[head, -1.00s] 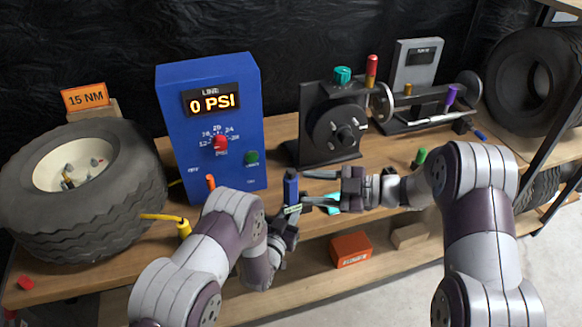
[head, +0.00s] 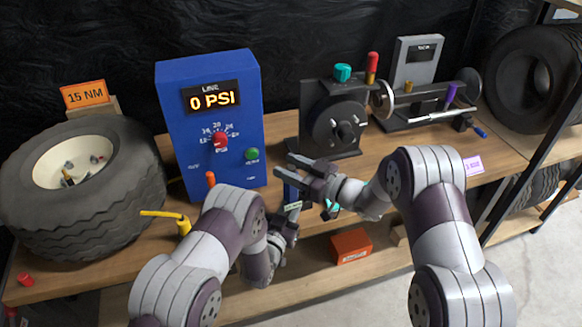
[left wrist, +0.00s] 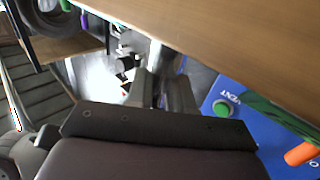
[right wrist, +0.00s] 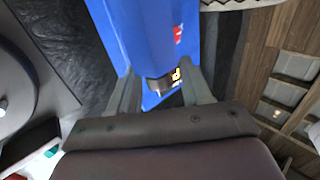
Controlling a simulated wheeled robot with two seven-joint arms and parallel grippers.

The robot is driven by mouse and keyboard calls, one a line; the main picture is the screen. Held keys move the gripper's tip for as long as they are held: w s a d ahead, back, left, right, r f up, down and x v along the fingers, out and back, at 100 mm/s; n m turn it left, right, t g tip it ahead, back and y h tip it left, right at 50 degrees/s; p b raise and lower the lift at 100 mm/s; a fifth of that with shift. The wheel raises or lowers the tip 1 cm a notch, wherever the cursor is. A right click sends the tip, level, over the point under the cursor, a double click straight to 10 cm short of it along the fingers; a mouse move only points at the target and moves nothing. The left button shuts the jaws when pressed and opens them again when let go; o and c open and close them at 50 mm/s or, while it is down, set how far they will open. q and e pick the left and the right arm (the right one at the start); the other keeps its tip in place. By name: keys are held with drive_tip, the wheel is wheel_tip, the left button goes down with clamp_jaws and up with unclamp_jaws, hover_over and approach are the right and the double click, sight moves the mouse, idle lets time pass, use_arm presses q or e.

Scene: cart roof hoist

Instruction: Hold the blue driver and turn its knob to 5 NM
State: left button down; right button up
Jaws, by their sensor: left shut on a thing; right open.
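The blue driver (head: 290,190) stands roughly upright at the front edge of the bench in the head view. My left gripper (head: 291,209) is shut on its lower part; in the left wrist view a grey cylindrical piece shows by the fingers (left wrist: 165,85). My right gripper (head: 298,168) is open at the driver's top end. In the right wrist view the driver's blue body (right wrist: 135,40) runs down to a dark and silver knob end (right wrist: 160,86) between the open fingers (right wrist: 160,90). I cannot read any setting on the knob, nor tell whether the fingers touch it.
The blue panel (head: 185,140) reading 0 PSI stands just behind the driver. A tire (head: 130,190) and a 15 NM sign (head: 85,93) are at left. A black fixture (head: 315,115) stands behind my right gripper. An orange box (head: 350,246) sits on the lower shelf.

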clamp_jaws()
drive_tip(key=shift+n+g+y, duration=0.3)
drive_tip(key=shift+n+g, duration=0.1)
drive_tip(key=n+g+y, duration=0.1)
drive_tip(key=n+g, duration=0.1)
drive_tip(key=g, duration=0.1)
drive_tip(key=n+g+y, duration=0.1)
drive_tip(key=n+g, duration=0.1)
drive_tip(key=g, duration=0.1)
drive_tip(key=shift+w, duration=0.1)
drive_tip(key=shift+r+n+g, duration=0.1)
drive_tip(key=shift+n+g, duration=0.95)
drive_tip(key=shift+g, duration=0.65)
drive_tip(key=shift+n+g, duration=1.05)
drive_tip(key=shift+g, duration=0.65)
drive_tip(key=shift+n+g, duration=0.3)
unclamp_jaws()
